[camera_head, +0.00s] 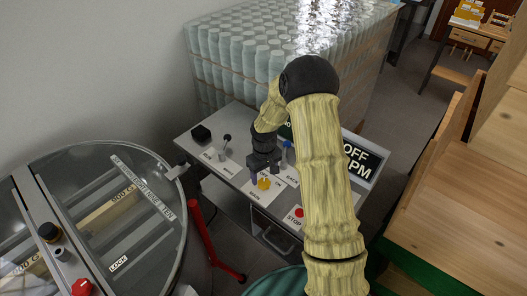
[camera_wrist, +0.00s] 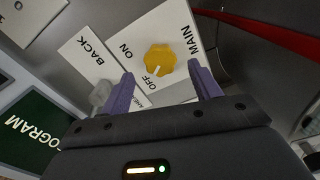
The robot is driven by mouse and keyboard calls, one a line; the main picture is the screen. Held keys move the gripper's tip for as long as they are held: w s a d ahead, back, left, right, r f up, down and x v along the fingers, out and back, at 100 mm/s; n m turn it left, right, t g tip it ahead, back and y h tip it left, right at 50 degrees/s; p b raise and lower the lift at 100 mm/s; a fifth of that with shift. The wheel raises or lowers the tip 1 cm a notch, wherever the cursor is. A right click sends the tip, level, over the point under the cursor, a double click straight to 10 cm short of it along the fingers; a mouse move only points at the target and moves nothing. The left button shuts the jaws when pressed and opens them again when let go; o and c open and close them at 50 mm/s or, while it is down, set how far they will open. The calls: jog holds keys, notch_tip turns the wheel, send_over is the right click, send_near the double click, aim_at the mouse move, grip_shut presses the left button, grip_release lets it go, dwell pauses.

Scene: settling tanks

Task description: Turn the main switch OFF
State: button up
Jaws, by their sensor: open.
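The main switch is a yellow knob (camera_wrist: 158,58) on a white plate (camera_wrist: 176,30) marked MAIN, ON and OFF. A white mark at the knob's lower edge points towards the OFF label. In the head view the knob (camera_head: 264,184) sits on the grey sloping panel (camera_head: 232,183). My gripper (camera_head: 263,175) is just over it. In the wrist view the purple fingers of my gripper (camera_wrist: 161,79) are open and apart. The knob lies beyond and between them, and no contact with it shows.
A red stop button (camera_head: 300,212) is right of the switch. A lever (camera_head: 226,139) and a black box (camera_head: 201,134) are on the panel's left. A glass-topped tank (camera_head: 100,215) stands left, by a red stand (camera_head: 205,235).

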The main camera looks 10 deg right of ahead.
aim_at(264, 183)
notch_tip(264, 183, up, 14)
jog(key=b, duration=0.1)
jog(key=shift+f+b, duration=0.2)
jog(key=shift+b, duration=0.15)
jog(key=shift+s, duration=0.15)
jog(key=s+r+m+t, duration=0.2)
jog(key=s+m, duration=0.2)
jog(key=s, duration=1.6)
jog(key=shift+s+t, duration=0.3)
jog(key=shift+s, duration=0.05)
jog(key=shift+a, duration=0.1)
